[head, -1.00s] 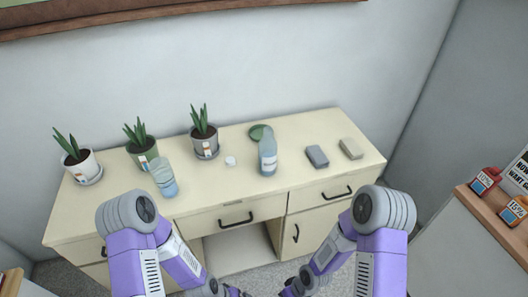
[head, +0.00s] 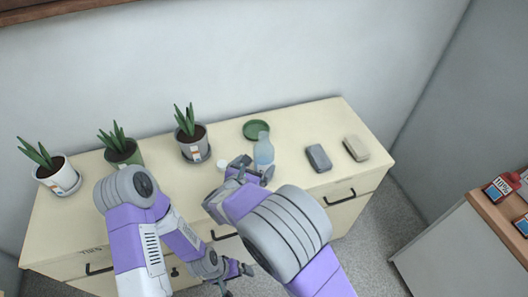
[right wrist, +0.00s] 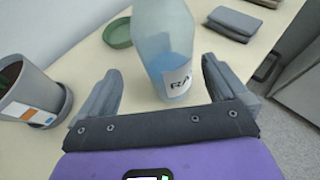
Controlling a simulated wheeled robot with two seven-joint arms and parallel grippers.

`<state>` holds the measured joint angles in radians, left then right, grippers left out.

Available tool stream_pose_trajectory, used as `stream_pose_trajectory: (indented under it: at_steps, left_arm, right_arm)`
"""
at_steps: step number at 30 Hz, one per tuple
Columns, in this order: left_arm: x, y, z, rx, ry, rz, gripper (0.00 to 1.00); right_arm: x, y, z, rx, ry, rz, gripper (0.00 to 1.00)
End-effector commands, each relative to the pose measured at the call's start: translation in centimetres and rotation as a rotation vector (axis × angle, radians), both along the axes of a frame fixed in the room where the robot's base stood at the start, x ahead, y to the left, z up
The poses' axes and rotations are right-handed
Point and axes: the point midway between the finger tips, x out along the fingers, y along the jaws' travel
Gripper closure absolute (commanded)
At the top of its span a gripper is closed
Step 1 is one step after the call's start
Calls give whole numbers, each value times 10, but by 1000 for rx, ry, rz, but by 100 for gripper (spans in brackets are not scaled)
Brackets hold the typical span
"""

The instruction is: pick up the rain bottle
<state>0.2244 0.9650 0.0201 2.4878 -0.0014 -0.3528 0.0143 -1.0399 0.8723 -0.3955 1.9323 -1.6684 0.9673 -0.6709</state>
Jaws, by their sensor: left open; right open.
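The rain bottle (head: 264,150) stands upright on the cream desk, translucent pale blue with blue contents low down. In the right wrist view the bottle (right wrist: 165,45) fills the upper middle, its white label partly reading "RA". My right gripper (head: 254,168) is open at the near side of the bottle. In the right wrist view its two fingers (right wrist: 162,75) point toward the bottle, one to each side, with no clear contact. My left gripper (head: 240,279) is open and empty, low in front of the desk.
Several potted plants (head: 191,135) stand along the desk's back left. A green saucer (head: 256,129) lies behind the bottle. A grey block (head: 318,158) and a beige block (head: 356,148) lie to its right. A small white item (head: 222,164) lies left of my right gripper.

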Motion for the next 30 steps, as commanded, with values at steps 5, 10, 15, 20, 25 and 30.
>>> stream_pose_trajectory:
  at_steps: [5, 10, 15, 20, 25, 30]
  left_arm:
    - [-2, 0, -5, -1, 4, 0, 0]
    - [-1, 0, -11, -1, 3, 0, 0]
    - [-2, 0, -17, -1, 3, 0, 0]
    - [-2, 0, -18, -1, 3, 0, 0]
    - [-2, 0, -17, -1, 3, 0, 0]
    - [-2, 0, -17, -1, 3, 0, 0]
  right_arm:
    - [15, -7, -9, 2, 1, 1, 0]
    - [29, -16, -16, 3, 1, -3, 0]
    - [50, -27, -26, 2, 2, -2, 0]
    - [57, -30, -27, 4, 3, 0, 0]
    - [56, -29, -27, 4, 3, 0, 7]
    - [56, -29, -27, 4, 3, 0, 33]
